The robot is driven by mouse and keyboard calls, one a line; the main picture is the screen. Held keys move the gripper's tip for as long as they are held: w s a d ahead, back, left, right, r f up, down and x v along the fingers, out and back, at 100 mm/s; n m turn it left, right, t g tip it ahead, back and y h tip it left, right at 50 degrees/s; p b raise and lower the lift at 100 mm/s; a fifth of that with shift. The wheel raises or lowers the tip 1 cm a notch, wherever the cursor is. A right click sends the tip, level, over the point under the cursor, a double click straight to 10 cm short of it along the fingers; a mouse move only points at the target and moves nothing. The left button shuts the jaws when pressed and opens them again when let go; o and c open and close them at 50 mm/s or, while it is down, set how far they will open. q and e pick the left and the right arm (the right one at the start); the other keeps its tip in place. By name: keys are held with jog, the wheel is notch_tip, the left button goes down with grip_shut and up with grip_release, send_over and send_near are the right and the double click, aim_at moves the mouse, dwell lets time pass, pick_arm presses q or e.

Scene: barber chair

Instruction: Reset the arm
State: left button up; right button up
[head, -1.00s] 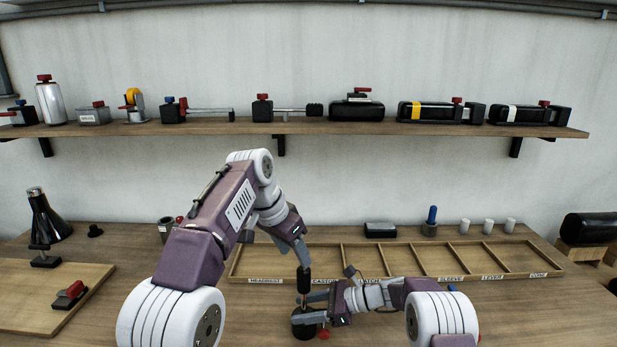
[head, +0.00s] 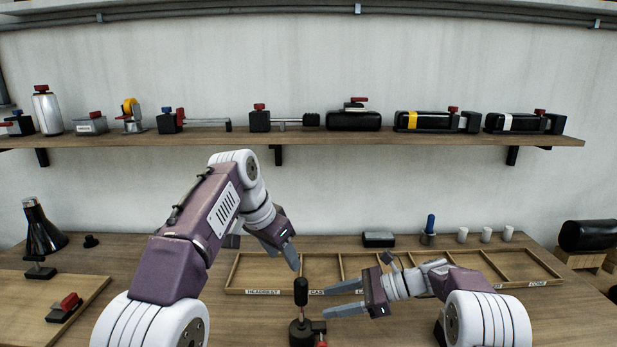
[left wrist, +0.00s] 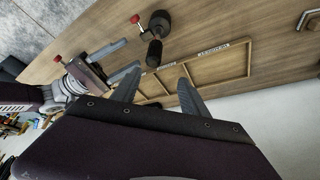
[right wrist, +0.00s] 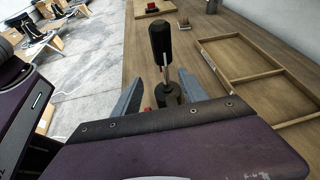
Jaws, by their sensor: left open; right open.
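A dark lever with a black grip (head: 301,291) stands upright on a round black base (head: 301,333) at the front middle of the bench. A small red knob (head: 321,344) sits beside the base. My left gripper (head: 288,256) is open and empty, above and behind the grip, apart from it. My right gripper (head: 343,299) is open and empty to the right of the lever, its fingers pointing at it. The grip also shows in the left wrist view (left wrist: 155,52), clear of the fingers, and in the right wrist view (right wrist: 160,38), beyond the open fingers.
A labelled wooden compartment tray (head: 236,273) lies behind the lever. A wall shelf (head: 350,143) holds several parts. A wooden board (head: 85,297) with a red-topped clamp (head: 66,306) is at left. White cylinders (head: 486,235) stand at back right.

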jog(key=s+a+n+g+h+p, duration=0.1)
jog(key=s+n+h, duration=0.15)
jog(key=s, duration=0.45)
jog(key=s+a+n+g+h, duration=0.1)
jog(key=s+a+n+h, duration=0.15)
jog(key=s, duration=0.55)
pick_arm(q)
jog(key=s+a+f+n+g+y, duration=0.1)
jog(key=s+a+f+n, duration=0.3)
jog(key=s+f, duration=0.8)
jog(key=s+a+f+n+g+y, duration=0.1)
jog(key=s+a+f+n, duration=0.3)
jog(key=s+a+f, duration=0.4)
jog(key=s+f+p, duration=0.1)
jog(key=s+f, duration=0.3)
jog(key=shift+s+f+g+y, duration=0.25)
jog(key=shift+g+y, duration=0.05)
jog(key=shift+y, duration=0.1)
pick_arm(e)
jog(key=s+d+f+n+t+h, duration=0.1)
jog(key=s+d+f+n+h, duration=0.7)
jog(key=d+n, duration=0.5)
notch_tip(320, 180, down, 2)
jog(key=shift+s+d+f+t, duration=0.1)
jog(key=shift+s+d+t, duration=0.2)
jog(key=shift+s+d, duration=0.7)
